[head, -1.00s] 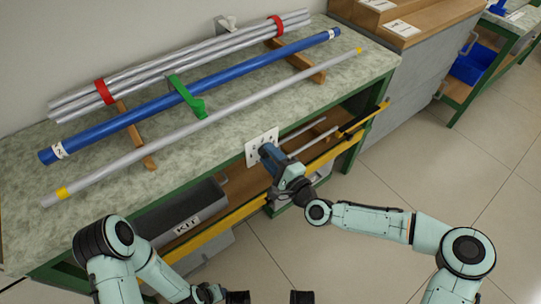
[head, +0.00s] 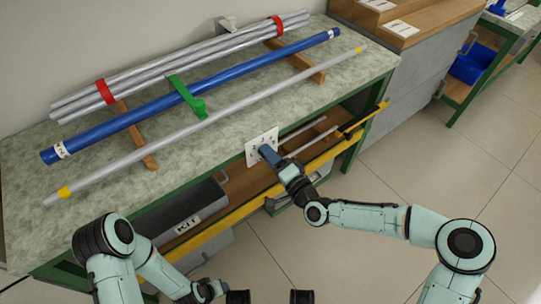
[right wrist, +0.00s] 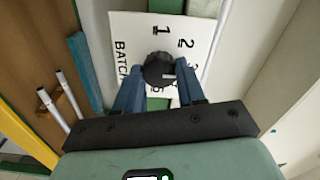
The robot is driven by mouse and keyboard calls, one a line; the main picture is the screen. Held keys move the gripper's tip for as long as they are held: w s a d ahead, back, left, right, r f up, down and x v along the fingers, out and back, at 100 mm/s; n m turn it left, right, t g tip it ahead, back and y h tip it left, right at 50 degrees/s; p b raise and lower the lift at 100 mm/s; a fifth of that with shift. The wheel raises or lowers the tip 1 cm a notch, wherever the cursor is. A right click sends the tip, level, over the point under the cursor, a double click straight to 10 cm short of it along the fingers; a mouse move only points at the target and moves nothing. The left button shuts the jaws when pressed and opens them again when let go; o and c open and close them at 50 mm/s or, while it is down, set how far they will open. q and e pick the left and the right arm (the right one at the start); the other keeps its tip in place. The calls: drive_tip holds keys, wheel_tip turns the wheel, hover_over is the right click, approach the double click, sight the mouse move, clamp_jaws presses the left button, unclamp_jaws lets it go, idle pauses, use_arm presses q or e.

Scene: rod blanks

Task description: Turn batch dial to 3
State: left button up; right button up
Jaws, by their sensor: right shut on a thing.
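The batch dial is a dark round knob (right wrist: 158,68) on a white plate (right wrist: 130,30) marked BATCH, with the numbers 1 and 2 and a partly hidden 3. A pale mark on the knob points right in the right wrist view, roughly towards the 3. The plate (head: 262,139) also shows on the bench front in the head view. My right gripper (right wrist: 160,82) is shut on the knob, with a blue finger on either side. In the head view the right gripper (head: 268,152) hides the knob.
On the bench top (head: 225,150) lie a blue tube (head: 200,93), a thin grey rod (head: 215,122) with yellow ends and a bundle of silver rods (head: 180,62). A KIT bin (head: 170,215) and loose rods (head: 305,133) are on the shelf below. The floor at right is clear.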

idle(0.4)
drive_tip(key=o, duration=1.1)
drive_tip(key=shift+d, duration=0.1)
drive_tip(key=shift+c, duration=0.2)
drive_tip(key=shift+s, duration=0.1)
use_arm(q)
drive_tip(key=shift+h, duration=0.3)
drive_tip(key=r+p, duration=0.1)
drive_tip(key=s+d+r+p, duration=0.1)
drive_tip(key=r, duration=0.1)
drive_tip(key=d+r+p, duration=0.1)
drive_tip(key=shift+s+d+r, duration=0.1)
drive_tip(key=shift+s+r, duration=0.1)
drive_tip(key=shift+r, duration=0.05)
use_arm(e)
drive_tip(key=v, duration=1.3)
drive_tip(key=shift+d, duration=0.1)
